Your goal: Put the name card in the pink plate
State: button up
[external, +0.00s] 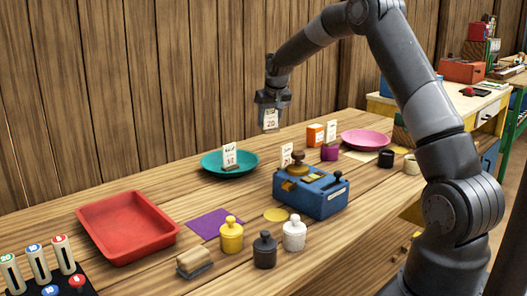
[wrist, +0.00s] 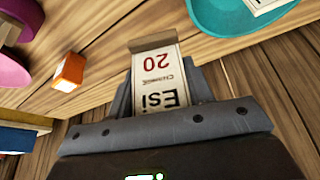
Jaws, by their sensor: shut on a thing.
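My gripper (external: 270,97) is raised above the back of the wooden table, between the teal plate and the pink plate. It is shut on a white name card (external: 270,119), which hangs below the fingers. In the wrist view the card (wrist: 155,64) sits between the fingers and shows "20" and "Esi". The pink plate (external: 366,139) lies at the far right of the table, apart from the gripper; it looks empty. Part of a pink rim (wrist: 10,72) shows at the left of the wrist view.
The teal plate (external: 207,166) holds another card (external: 230,155). Black and cream cups stand in front of the pink plate. A red tray (external: 128,254) is at left.

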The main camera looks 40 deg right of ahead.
jog(key=s+d+m, duration=0.1)
jog(key=s+d, duration=0.1)
jog(key=d, duration=0.8)
jog(key=s+d+m, duration=0.2)
jog(key=d, duration=0.9)
jog(key=m+g+h, duration=0.1)
jog(key=m+h, duration=0.1)
send_over(365, 142)
jog(key=s+a, duration=0.2)
jog(key=a, duration=0.1)
jog(key=shift+w+d+f, duration=0.1)
jog(key=shift+w+f, duration=0.05)
jog(key=shift+f, duration=2.25)
jog(key=shift+w+d+f, duration=0.1)
jog(key=shift+w+f, duration=0.05)
jog(key=shift+f, duration=2.25)
jog(key=o, duration=1.1)
jog(key=shift+c, duration=0.2)
